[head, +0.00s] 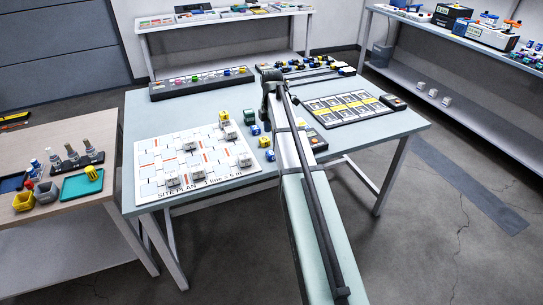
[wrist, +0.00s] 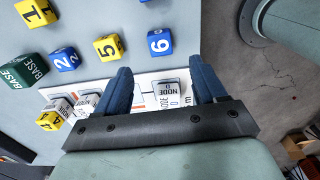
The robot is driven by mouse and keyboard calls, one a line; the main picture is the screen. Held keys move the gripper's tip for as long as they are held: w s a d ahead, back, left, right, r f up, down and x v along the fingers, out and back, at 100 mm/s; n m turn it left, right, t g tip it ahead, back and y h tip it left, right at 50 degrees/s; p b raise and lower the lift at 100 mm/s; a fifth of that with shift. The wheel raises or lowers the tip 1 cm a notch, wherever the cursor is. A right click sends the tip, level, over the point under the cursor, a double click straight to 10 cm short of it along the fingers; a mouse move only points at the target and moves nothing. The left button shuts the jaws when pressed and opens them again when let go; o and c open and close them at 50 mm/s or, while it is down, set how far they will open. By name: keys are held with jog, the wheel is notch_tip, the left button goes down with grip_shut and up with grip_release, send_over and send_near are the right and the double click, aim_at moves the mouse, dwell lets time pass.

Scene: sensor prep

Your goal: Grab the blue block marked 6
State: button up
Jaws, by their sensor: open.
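The blue block marked 6 (wrist: 160,42) sits on the grey-blue table in the wrist view, its white 6 clearly visible. In the head view a blue block (head: 270,156) at the near end of a short row, just left of my arm, appears to be the same one. My gripper (wrist: 165,73) is open and empty, its two dark blue fingers apart. In the wrist view the block lies beyond the fingertips, between their lines and near the middle of the gap. The fingers are hidden by my arm in the head view.
In the wrist view a yellow 5 (wrist: 108,47), a blue 2 (wrist: 65,59), a green BASE block (wrist: 25,70) and a yellow 1 (wrist: 36,12) stand left of it. A white NODE block (wrist: 168,92) shows between my fingers, on the site plan (head: 160,146).

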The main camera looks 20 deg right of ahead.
aim_at(272, 152)
jog(key=shift+f, duration=4.75)
jog(key=shift+c, duration=0.3)
jog(key=c, duration=1.1)
